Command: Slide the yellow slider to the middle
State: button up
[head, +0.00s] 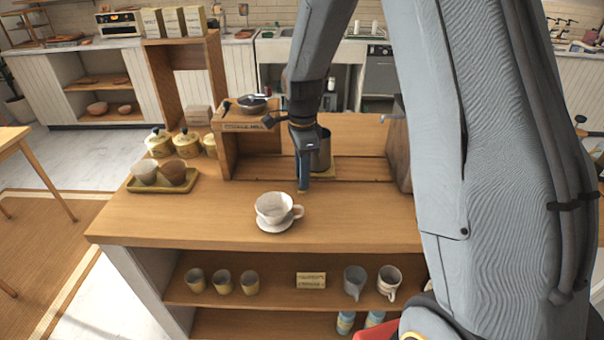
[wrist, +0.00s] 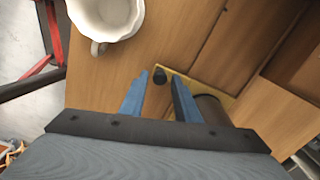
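The yellow slider (head: 328,171) is a flat yellow plate on the wooden counter, with a grey metal pitcher (head: 321,150) standing on it. My gripper (head: 303,187) points down at the slider's near left side. My gripper hides part of the slider in the head view.
A white cup on a saucer (head: 273,223) stands close by at the front left. The wooden coffee mill (head: 246,140) stands left of my gripper. A tray (head: 163,185) with two cups is farther left. A dark wooden block (head: 398,150) stands at the right.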

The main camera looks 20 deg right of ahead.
jog(key=shift+o, duration=0.3)
jog(key=shift+r+b, duration=1)
jog(key=shift+r, duration=2.85)
jog(key=s+d+f+n, duration=0.1)
jog(key=s+f+n, duration=0.1)
jog(key=s+n, duration=0.7)
jog(key=s+d+f+n+t, duration=0.1)
jog(key=s+f+n, duration=0.1)
jog(key=s+n, duration=0.7)
jog(key=shift+s+f, duration=0.15)
jog(key=shift+s, duration=0.8)
